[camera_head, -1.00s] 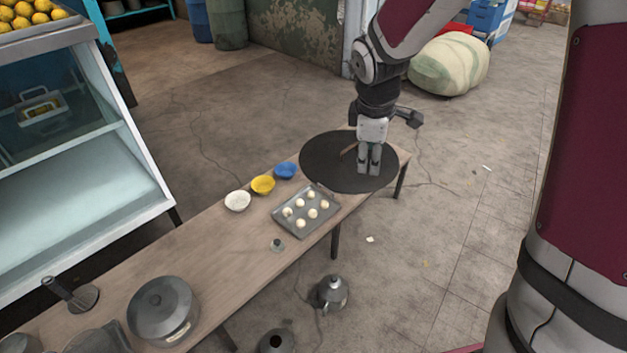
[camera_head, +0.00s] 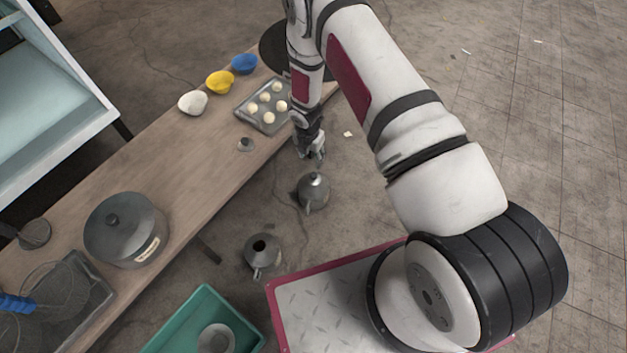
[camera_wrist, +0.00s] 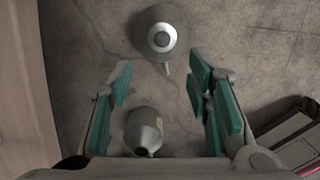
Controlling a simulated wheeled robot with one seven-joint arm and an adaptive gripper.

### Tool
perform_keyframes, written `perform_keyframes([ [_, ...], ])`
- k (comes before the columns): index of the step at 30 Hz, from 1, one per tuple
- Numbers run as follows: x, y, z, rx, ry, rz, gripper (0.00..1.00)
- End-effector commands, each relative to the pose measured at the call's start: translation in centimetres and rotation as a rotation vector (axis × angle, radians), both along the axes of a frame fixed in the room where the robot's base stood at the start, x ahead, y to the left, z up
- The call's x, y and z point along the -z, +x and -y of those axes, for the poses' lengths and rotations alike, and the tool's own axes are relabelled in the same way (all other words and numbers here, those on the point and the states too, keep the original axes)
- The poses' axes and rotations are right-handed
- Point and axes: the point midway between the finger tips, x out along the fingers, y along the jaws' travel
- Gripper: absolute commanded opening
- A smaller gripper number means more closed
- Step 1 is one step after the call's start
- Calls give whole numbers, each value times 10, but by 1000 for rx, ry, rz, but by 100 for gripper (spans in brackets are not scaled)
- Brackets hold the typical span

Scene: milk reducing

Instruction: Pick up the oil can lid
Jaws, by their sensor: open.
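A small grey lid with a knob (camera_head: 245,144) lies on the wooden table near the front edge, in the head view. A metal oil can with a capped top and a spout (camera_head: 314,191) stands on the floor; it also shows at the top of the wrist view (camera_wrist: 162,36). A second oil can with a dark open mouth (camera_head: 262,252) stands nearby on the floor; in the wrist view a can with a dark mouth (camera_wrist: 143,128) is low between the fingers. My gripper (camera_head: 314,154) is open and empty, pointing down beside the table; its teal pads (camera_wrist: 164,105) are wide apart.
The wooden table (camera_head: 180,160) holds a baking tray with several dough balls (camera_head: 265,118), bowls, a large lidded pot (camera_head: 126,230) and a round black plate. A green crate (camera_head: 165,335) is on the floor. Open floor lies to the right.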

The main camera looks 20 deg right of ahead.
Motion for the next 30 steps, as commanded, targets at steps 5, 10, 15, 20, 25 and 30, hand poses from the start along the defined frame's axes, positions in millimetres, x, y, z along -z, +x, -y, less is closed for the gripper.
perform_keyframes([
  [5, 28, 0, 2, -11, 0, -4, 45],
  [10, 61, 2, 4, -9, -1, -5, 45],
  [15, 83, 5, 6, -8, 0, -3, 45],
  [20, 89, 6, 7, -8, 0, -3, 45],
  [25, 103, 5, 8, -8, -1, -3, 45],
  [30, 128, 5, 11, -7, 0, -4, 45],
])
